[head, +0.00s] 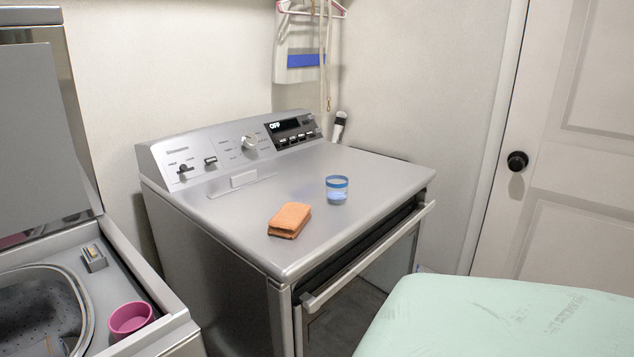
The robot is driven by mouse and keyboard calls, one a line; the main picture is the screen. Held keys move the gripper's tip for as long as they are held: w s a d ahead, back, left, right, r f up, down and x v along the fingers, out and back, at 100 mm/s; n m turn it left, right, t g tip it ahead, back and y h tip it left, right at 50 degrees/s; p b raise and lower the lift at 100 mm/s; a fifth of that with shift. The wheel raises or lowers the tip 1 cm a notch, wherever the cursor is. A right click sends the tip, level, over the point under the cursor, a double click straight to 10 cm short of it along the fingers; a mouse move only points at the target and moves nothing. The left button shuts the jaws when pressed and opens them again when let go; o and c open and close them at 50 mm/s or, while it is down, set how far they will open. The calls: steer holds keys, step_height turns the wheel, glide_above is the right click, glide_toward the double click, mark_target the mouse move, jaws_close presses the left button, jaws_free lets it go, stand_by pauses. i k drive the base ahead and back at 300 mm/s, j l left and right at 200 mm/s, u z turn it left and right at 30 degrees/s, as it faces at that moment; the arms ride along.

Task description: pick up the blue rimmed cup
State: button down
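The blue rimmed cup (337,190) stands upright on the grey top of the dryer-like appliance (385,180), in the middle of the head view. It looks clear or pale, with a blue band around its rim. An orange folded cloth (289,220) lies to its left and nearer the front edge, apart from the cup. My gripper does not show in the head view.
At the left stands an open topload washer (165,318) with a pink cup (130,318) on its rim. A mint-green padded surface (490,320) fills the lower right. A front handle bar (370,257) juts out. The appliance top around the cup is mostly clear.

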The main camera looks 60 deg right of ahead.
mark_target(335, 185)
steer(key=z, duration=1.85)
steer(key=k+j+u, duration=0.15)
steer(key=u, duration=2.25)
steer(key=z, duration=2.35)
steer(key=l+z, duration=0.1)
steer(key=i, duration=0.05)
